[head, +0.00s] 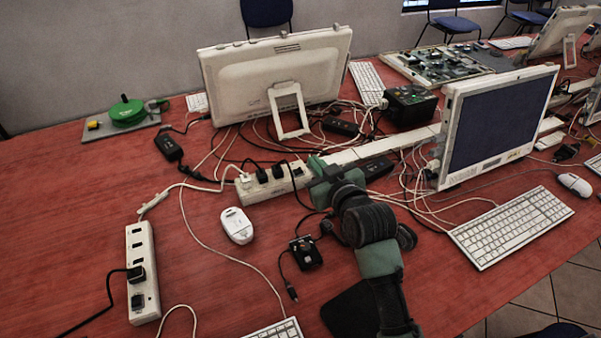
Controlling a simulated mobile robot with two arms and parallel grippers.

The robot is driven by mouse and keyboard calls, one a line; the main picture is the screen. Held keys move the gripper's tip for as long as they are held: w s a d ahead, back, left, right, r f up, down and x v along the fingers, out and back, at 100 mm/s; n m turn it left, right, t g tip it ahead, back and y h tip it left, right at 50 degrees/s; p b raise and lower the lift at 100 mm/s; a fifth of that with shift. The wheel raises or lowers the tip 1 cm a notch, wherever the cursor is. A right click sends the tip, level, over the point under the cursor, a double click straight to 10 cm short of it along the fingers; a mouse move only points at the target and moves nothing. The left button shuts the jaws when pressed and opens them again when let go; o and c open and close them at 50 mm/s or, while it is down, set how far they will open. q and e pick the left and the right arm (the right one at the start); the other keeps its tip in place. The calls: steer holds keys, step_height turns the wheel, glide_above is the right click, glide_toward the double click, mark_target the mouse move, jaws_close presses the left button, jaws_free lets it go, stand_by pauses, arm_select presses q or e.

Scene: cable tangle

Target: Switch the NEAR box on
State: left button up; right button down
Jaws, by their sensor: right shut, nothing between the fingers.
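My right gripper (318,178) reaches in from the bottom right. It is shut and empty, with its tip at the right end of the white power strip (247,191) in the middle of the table; I cannot tell if they touch. That strip carries several black plugs, and my gripper hides its right end. A second white power strip (139,242) lies nearer, at the left, with a black plug in it. A small black box (305,252) with a cable lies below my gripper. I cannot tell which one is the near box or how any switch stands. My left gripper is out of view.
A white mouse (236,225) and loose cables lie between the strips. A white monitor (275,75) stands behind, another monitor (497,125) and a keyboard (512,225) at the right. The red table (60,210) is clear at the far left.

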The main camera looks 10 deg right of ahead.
steer(key=f+b, duration=0.2)
steer(key=f, duration=0.1)
steer(key=f+b, duration=0.2)
steer(key=shift+w, duration=0.25)
glide_above(298, 171)
steer(key=s, duration=0.3)
step_height(298, 171, down, 2)
steer(key=f, duration=0.2)
steer(key=w+f, duration=0.1)
steer(key=shift+d+f, duration=0.15)
steer(key=shift+d, duration=0.2)
steer(key=shift+d+f, duration=0.1)
steer(key=shift+f, duration=0.45)
